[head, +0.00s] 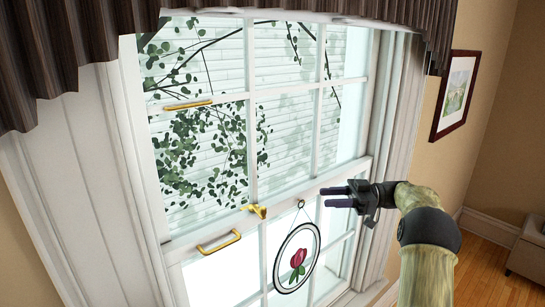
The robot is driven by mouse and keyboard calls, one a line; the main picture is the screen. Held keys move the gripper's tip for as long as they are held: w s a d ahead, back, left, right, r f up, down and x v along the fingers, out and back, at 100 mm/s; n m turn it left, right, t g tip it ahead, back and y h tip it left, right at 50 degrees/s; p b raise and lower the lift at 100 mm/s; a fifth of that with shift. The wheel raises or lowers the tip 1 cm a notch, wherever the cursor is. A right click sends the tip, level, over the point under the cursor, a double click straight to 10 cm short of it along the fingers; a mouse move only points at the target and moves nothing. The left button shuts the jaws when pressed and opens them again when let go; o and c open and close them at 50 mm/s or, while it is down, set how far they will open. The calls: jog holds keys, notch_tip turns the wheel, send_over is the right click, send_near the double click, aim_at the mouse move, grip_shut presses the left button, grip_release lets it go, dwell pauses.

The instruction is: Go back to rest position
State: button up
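My gripper (324,197) is at the right-centre of the head view, in front of the window's meeting rail. Its two dark fingers point left with a gap between them, and nothing shows in the gap. My arm comes up from the lower right and bends at the wrist. The white sash window (249,150) fills the middle of the view. A brass latch (255,211) sits on its middle rail, to the left of my gripper and apart from it.
A round rose ornament (297,257) hangs below my gripper. Brass handles are on the upper sash (188,105) and lower sash (219,241). A dark pleated valance (75,45) hangs above. A framed picture (455,95) is on the right wall. Wooden floor (485,270) shows lower right.

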jog(key=w+a+r+m+t+h, duration=0.5)
jog(key=w+m+t+h, duration=0.4)
jog(key=t, duration=0.6)
jog(key=s+f+m+g+h, duration=0.5)
jog(key=s+f+m+h, duration=0.35)
jog(key=s+f, duration=0.6)
jog(key=s+a+f+g, duration=0.1)
jog(key=s+f+g, duration=0.3)
jog(key=s, duration=0.7)
jog(key=s+a+f+g, duration=0.1)
jog(key=s+f+g, duration=0.2)
jog(key=s, duration=0.8)
jog(key=shift+s+a+f+m+g+h+b, duration=0.2)
jog(key=shift+s+f+m+g+h+b, duration=0.2)
jog(key=shift+f, duration=0.25)
